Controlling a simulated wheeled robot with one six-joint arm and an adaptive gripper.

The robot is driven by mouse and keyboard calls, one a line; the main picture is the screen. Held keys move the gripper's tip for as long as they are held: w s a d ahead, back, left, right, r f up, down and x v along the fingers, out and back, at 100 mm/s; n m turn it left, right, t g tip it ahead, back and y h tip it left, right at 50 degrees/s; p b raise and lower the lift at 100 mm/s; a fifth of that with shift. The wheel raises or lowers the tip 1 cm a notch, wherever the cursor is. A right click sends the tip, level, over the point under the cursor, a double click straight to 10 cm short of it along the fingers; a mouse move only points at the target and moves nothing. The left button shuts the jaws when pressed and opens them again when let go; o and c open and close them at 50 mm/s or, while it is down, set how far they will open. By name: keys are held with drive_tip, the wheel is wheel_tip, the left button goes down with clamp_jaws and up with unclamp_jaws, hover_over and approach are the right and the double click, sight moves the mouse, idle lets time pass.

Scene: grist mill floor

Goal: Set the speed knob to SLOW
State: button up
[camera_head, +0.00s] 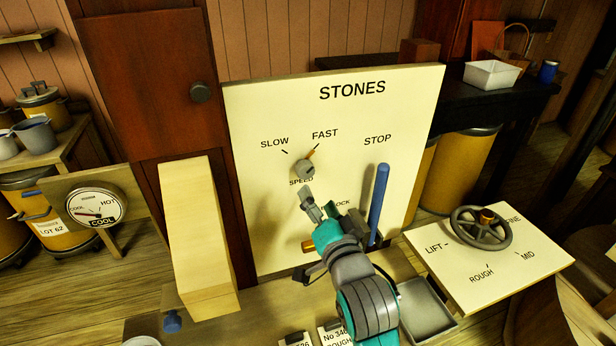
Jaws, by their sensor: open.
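The speed knob (305,169) is a small grey dial on the cream STONES panel (255,215). Its orange-brown pointer is turned up and to the right, at the FAST tick. The SLOW tick (285,152) is up and to the left of the knob. My gripper (308,197) is just below the knob in the picture, in front of the panel and partly over the lettering. It is open and empty, and it appears apart from the knob. The SPEED label is partly covered by the knob and gripper.
A blue lever (378,200) stands upright right of my gripper, below STOP. An orange-brown handle (308,246) shows low on the panel, beside my wrist. A handwheel (481,228) sits on a board at the right. A pale wooden chute (197,235) stands left of the panel.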

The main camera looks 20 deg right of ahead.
sight(306, 174)
drive_tip(key=w, duration=1.1)
drive_tip(key=shift+d+r, duration=0.25)
drive_tip(key=shift+d, duration=0.05)
drive_tip(key=c, duration=1.2)
